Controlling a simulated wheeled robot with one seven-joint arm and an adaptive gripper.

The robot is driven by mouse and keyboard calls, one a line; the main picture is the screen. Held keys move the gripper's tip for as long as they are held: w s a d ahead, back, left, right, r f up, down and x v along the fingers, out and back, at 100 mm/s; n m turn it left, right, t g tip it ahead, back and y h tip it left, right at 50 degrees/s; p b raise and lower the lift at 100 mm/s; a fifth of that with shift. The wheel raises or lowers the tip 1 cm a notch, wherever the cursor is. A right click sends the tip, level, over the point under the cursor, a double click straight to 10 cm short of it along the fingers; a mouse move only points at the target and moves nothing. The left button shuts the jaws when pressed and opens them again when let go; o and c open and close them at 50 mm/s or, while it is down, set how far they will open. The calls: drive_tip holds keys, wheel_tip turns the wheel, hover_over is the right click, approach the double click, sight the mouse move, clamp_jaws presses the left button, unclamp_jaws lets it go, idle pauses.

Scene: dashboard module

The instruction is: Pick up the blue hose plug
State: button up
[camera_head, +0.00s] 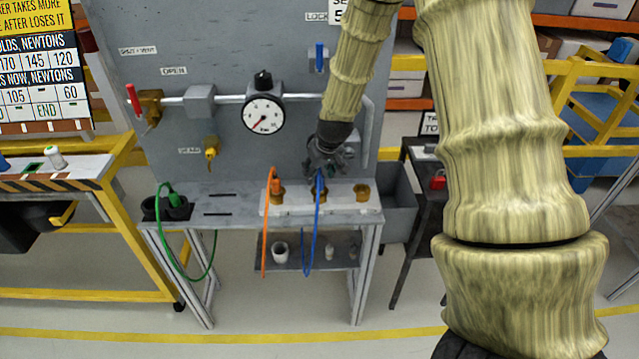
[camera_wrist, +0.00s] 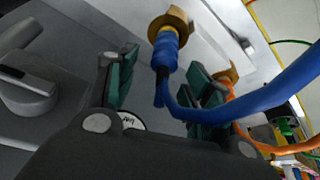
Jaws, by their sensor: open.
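The blue hose plug (camera_wrist: 164,50) sits in a brass socket (camera_wrist: 178,18) in the wrist view, with its blue hose (camera_wrist: 265,97) bending away to the right. My gripper (camera_wrist: 158,78) is open, with one green-padded finger on each side of the plug and gaps visible on both sides. In the head view my gripper (camera_head: 324,160) is over the middle socket of the white block on the bench. It hides most of the plug there; the blue hose (camera_head: 316,215) hangs down below the bench edge.
An orange plug (camera_head: 276,186) with its hose stands just left, and an empty brass socket (camera_head: 361,192) is to the right. A green hose plug (camera_head: 173,198) sits in a black holder at the left. The grey panel with a gauge (camera_head: 263,114) rises close behind.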

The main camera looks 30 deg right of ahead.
drive_tip(key=shift+x, duration=1.3)
